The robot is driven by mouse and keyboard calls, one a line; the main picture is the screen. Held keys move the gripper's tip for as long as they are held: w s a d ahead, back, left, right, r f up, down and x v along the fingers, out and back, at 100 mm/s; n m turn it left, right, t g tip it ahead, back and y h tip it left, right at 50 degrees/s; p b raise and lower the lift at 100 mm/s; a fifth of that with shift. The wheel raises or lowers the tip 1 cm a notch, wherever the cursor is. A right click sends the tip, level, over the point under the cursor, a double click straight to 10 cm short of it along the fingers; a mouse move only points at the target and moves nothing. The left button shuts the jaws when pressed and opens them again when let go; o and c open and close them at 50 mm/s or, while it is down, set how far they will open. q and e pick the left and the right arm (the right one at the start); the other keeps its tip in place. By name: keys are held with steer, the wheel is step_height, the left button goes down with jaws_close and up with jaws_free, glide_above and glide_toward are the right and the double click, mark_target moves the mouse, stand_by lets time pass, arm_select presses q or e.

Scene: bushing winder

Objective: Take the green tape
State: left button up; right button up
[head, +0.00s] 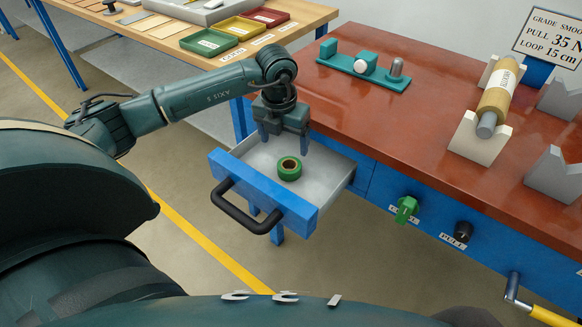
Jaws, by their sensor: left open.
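My right gripper is not in view.
The red-topped bench (430,110) stands right of the drawer, with a teal fixture (362,66) and a wound roll on grey V-blocks (495,103). A green knob (406,209) sticks out of its blue front. A wooden table (285,18) with coloured trays stands behind.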

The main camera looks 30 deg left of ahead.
mark_target(289, 161)
arm_select(q)
steer(key=f, duration=0.5)
steer(key=w+f, duration=0.1)
steer(key=f, duration=0.1)
steer(key=shift+d+f, duration=0.35)
steer(key=c, duration=1.1)
